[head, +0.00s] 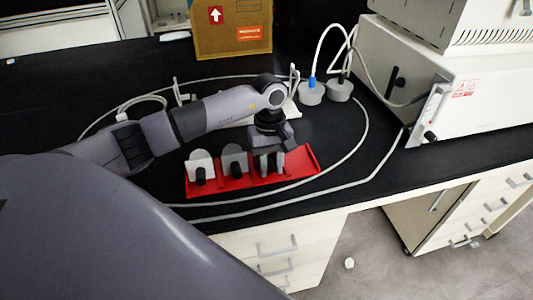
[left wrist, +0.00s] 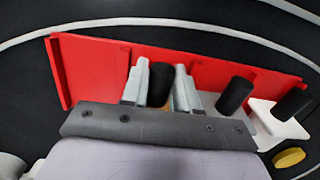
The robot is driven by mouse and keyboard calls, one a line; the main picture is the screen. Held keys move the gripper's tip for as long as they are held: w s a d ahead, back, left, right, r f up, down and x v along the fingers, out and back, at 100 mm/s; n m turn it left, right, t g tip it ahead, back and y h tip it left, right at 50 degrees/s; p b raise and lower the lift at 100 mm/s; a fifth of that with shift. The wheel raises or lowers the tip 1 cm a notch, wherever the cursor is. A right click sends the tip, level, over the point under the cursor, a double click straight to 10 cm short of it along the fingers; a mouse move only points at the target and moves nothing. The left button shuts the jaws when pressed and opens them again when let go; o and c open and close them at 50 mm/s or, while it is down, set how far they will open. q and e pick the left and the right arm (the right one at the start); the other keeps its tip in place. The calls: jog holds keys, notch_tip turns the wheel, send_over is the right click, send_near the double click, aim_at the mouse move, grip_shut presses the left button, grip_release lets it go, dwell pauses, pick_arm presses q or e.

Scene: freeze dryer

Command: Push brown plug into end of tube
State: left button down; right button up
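A red tray (head: 308,158) lies on the black bench; it also fills the middle of the left wrist view (left wrist: 90,68). It holds a white piece (head: 200,160) and a grey piece (head: 234,158), each with a black handle. My left gripper (head: 268,168) points down over the tray's right part. In the left wrist view its two fingers (left wrist: 160,95) stand on either side of a black handle (left wrist: 160,80), with a small patch of brown, likely the plug, just below. Whether they press on it is unclear. White tube (head: 350,160) loops around the tray. My right gripper is out of view.
A cardboard box (head: 230,35) stands behind. Two grey stoppers or flasks (head: 311,95) with white tubing stand back right. A white machine (head: 455,100) occupies the right. A yellow disc (left wrist: 289,157) lies beside the tray. The bench's front edge is close to the tray.

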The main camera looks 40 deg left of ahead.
pick_arm(q)
jog(key=shift+r+p, duration=1.55)
jog(key=shift+r, duration=1.45)
